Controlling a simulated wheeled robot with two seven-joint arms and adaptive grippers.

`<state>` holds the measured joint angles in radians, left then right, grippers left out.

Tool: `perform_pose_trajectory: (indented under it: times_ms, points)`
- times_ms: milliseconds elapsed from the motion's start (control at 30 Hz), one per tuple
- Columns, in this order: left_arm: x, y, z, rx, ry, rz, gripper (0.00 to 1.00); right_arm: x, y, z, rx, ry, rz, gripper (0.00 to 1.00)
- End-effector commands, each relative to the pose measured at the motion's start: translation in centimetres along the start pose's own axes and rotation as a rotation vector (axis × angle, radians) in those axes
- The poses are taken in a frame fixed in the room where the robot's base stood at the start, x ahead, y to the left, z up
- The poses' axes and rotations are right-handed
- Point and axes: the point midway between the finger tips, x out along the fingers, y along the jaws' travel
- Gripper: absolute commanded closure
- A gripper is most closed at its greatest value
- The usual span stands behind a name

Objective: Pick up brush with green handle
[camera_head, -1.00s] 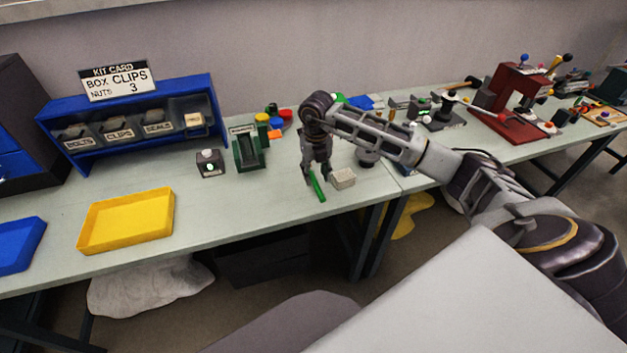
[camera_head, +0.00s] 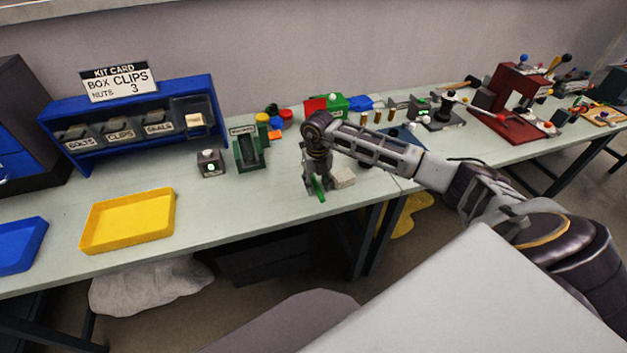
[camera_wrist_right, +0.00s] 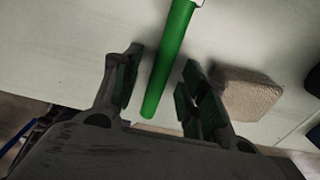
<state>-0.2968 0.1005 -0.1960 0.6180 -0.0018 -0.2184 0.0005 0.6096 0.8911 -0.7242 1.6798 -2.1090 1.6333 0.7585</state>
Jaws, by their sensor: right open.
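The green brush handle (camera_head: 318,189) lies on the workbench near its front edge. In the right wrist view the green handle (camera_wrist_right: 170,62) runs between the two open fingers, with a gap on each side; a white part shows at its far end, and the bristles are out of view. My right gripper (camera_head: 316,186) is pointed down over the handle, and in the wrist view (camera_wrist_right: 158,90) its fingers are open around it. My left gripper is not in view.
A beige block (camera_head: 344,178) sits just right of the handle, and it is close to one finger in the wrist view (camera_wrist_right: 247,93). A green fixture (camera_head: 246,148) and a small grey box (camera_head: 210,163) stand to the left. A yellow tray (camera_head: 128,246) lies farther left. The bench between is clear.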

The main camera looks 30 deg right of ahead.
Motion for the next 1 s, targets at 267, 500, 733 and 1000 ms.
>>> perform_pose_trajectory:
  times_ms: [267,500,733,1000]
  points:
    - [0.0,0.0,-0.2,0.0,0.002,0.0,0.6,0.0,0.0,0.0,0.0,0.0,0.0,0.74]
    - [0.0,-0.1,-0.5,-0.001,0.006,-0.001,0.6,0.0,0.0,0.0,0.0,0.0,0.0,1.0]
    - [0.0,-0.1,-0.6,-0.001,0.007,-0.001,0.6,-0.1,0.0,0.0,0.0,0.0,0.0,1.0]
    - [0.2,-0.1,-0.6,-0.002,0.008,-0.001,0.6,-1.3,0.0,0.1,0.0,-0.002,0.001,1.0]
